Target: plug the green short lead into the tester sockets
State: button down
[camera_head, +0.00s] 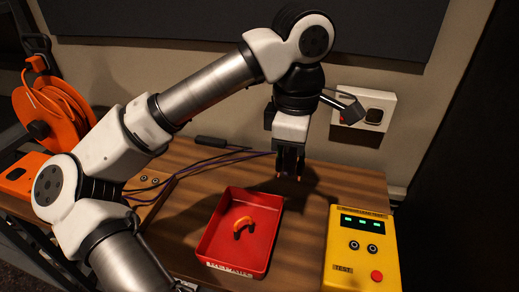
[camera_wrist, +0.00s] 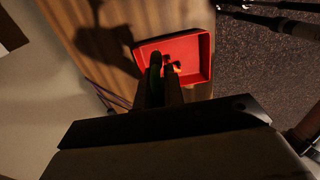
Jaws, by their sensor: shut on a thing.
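My gripper (camera_head: 289,172) is above the desk, behind the red tray, pointing down. It is shut on a small dark piece, apparently the green short lead, with two coppery tips showing below the fingers. In the wrist view my gripper's dark fingers (camera_wrist: 161,70) reach over the tray. The yellow tester (camera_head: 362,262) stands at the right front with two round sockets (camera_head: 363,247) on top, both empty. Its display shows several green lights. My gripper is left of and behind the tester, apart from it.
A red tray (camera_head: 210,243) holds an orange short lead (camera_head: 242,226); the tray also shows in the wrist view (camera_wrist: 205,60). Dark cables (camera_head: 215,160) lie behind it on the left. A wall socket box (camera_head: 378,100) is behind the tester. Bare wood lies between tray and tester.

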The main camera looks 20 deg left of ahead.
jog(key=s+d+r+p, duration=0.1)
jog(key=s+d+p, duration=0.15)
jog(key=d, duration=1.45)
jog(key=b, duration=1.1)
send_over(363, 247)
notch_tip(363, 247, down, 12)
jog(key=shift+w+f, duration=0.1)
jog(key=shift+f+b, duration=0.7)
jog(key=shift+f, duration=0.1)
jog(key=shift+f+b, duration=0.9)
jog(key=shift+f, duration=0.05)
jog(key=shift+f+b, duration=0.6)
jog(key=shift+b, duration=0.35)
jog(key=c, duration=1.4)
grip_release()
jog(key=shift+c, duration=0.2)
